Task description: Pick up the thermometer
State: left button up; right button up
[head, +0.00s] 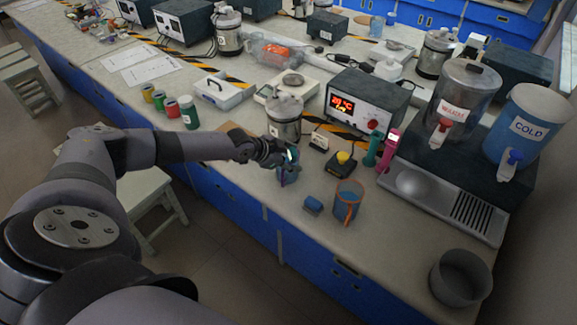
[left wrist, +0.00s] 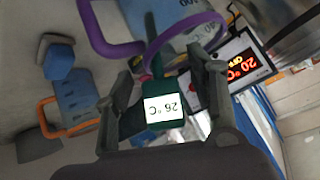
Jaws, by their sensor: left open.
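The thermometer is a dark green stick with a white display reading 26 °C. In the left wrist view the thermometer (left wrist: 163,108) stands between my two fingers, with visible space beside it. In the head view the teal thermometer (head: 293,154) shows partly at my left gripper (head: 285,160), by the table's front edge. My left gripper (left wrist: 166,103) is open, a finger on either side of the thermometer. A purple ring or handle (left wrist: 215,28) curves beyond the thermometer; a purple item (head: 288,177) shows below the gripper in the head view. My right gripper is not in view.
A steel pot (head: 284,120) stands just behind the gripper. Teal and pink upright devices (head: 388,150) stand farther right. The table front left of the grey bowl (head: 461,278) is clear.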

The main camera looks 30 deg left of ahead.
pick_arm(q)
jog(key=shift+c, duration=0.3)
jog(key=c, duration=1.1)
jog(key=shift+r, duration=0.15)
